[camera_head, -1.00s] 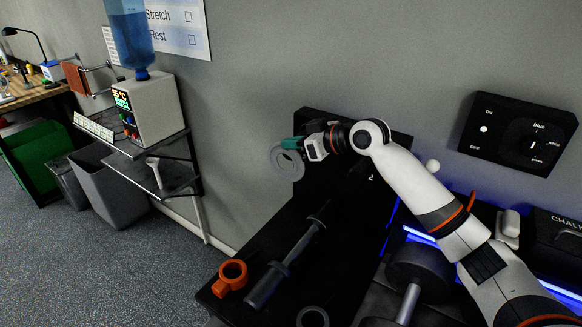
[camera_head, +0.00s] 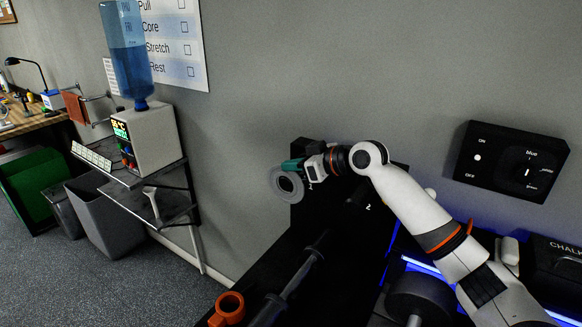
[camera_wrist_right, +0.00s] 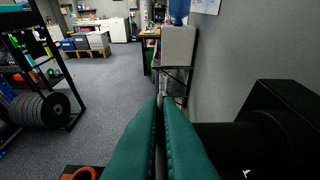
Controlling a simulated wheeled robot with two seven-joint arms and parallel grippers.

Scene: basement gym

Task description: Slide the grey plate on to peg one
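The grey plate (camera_head: 286,184), a flat ring with a centre hole, hangs in the green fingertips of my right gripper (camera_head: 293,165) in the head view. In the right wrist view the green fingers (camera_wrist_right: 158,130) are almost together, with a thin dark strip between them. The plate overlaps the left edge of the black upright board (camera_head: 312,147). A black peg marked 2 (camera_head: 366,207) shows below my right forearm. I cannot make out peg one; my right arm covers part of the board. My left gripper is not in view.
An orange ring-shaped piece (camera_head: 229,307) and a dark bar (camera_head: 290,283) lie on the black bench. A dumbbell (camera_head: 421,297) lies right of it. A black dial box (camera_head: 512,163) is on the wall. A water dispenser (camera_head: 152,133) stands at left.

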